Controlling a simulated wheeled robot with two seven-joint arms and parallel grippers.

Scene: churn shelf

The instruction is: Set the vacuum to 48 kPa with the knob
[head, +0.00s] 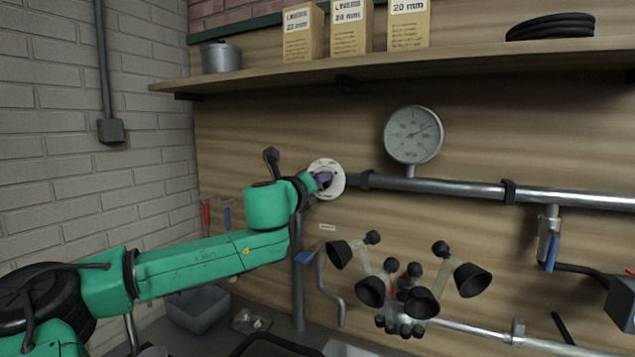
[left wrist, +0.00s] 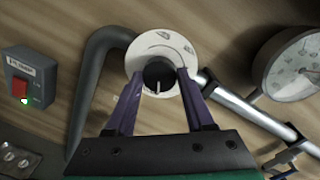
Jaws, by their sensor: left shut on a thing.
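The black knob (left wrist: 158,76) sits in the middle of a round white dial plate (left wrist: 152,47) on the wooden wall. In the head view the dial plate (head: 337,179) shows at the left end of the metal pipe, partly behind my gripper. My left gripper (head: 322,180) is at the knob, and in the left wrist view its two purple fingers (left wrist: 160,86) lie on either side of it, shut on it. A white pointer mark on the knob shows between the fingers. The round vacuum gauge (head: 413,134) stands above the pipe; its scale is too small to read. My right gripper is not in view.
A red switch (left wrist: 20,88) on a grey box is left of the dial in the wrist view. A cluster of black milking cups (head: 422,302) hangs below the pipe. A wooden shelf (head: 400,66) with boxes runs above. A blue-handled valve (head: 549,245) hangs at right.

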